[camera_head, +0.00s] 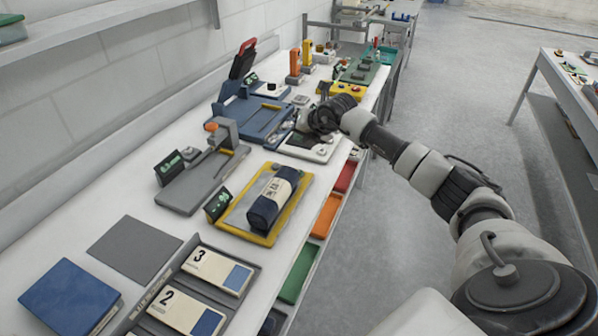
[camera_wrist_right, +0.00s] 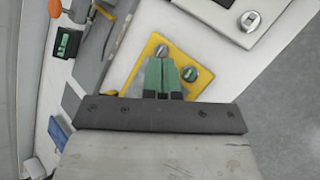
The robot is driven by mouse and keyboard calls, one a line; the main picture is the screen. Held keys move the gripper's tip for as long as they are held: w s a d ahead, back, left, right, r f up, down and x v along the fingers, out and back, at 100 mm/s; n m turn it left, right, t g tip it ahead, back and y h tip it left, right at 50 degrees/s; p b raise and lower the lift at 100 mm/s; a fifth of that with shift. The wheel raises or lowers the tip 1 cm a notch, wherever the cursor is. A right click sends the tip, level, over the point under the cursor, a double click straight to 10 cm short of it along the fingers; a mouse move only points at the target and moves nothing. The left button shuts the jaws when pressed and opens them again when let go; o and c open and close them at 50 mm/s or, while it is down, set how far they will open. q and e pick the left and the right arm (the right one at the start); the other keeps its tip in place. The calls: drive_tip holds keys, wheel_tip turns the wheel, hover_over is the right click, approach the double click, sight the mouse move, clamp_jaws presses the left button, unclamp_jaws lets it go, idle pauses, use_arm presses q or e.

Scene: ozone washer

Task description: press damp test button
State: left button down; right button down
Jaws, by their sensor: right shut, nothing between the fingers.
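In the right wrist view a yellow plate (camera_wrist_right: 146,57) lies under my right gripper (camera_wrist_right: 163,62), carrying a round grey knob or button (camera_wrist_right: 161,49) and a round green button (camera_wrist_right: 190,73). The green-tipped fingers are shut and empty, with their tips just at the grey knob; I cannot tell whether they touch it. No label for a damp test button is readable. In the head view my right gripper's hand (camera_head: 322,116) is over the bench beyond the white panel; its fingertips are hidden. My left gripper is not in view.
A white panel (camera_head: 312,145) with a round knob lies at the bench's aisle edge. A yellow button box (camera_head: 347,89) stands beyond the hand. Nearer are a yellow-rimmed tray (camera_head: 238,232) with a dark blue roll (camera_head: 270,202) and a grey clamp device (camera_head: 190,187). The aisle floor is clear.

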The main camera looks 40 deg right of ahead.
drive_tip(key=shift+f, duration=0.1)
drive_tip(key=shift+f+b, duration=2.9)
drive_tip(key=shift+f, duration=1.45)
drive_tip(key=shift+f, duration=0.4)
drive_tip(key=shift+f+b, duration=0.5)
drive_tip(key=shift+b, duration=0.15)
drive_tip(key=shift+r, duration=0.1)
drive_tip(key=shift+r+p, duration=0.65)
drive_tip(key=shift+r, duration=0.2)
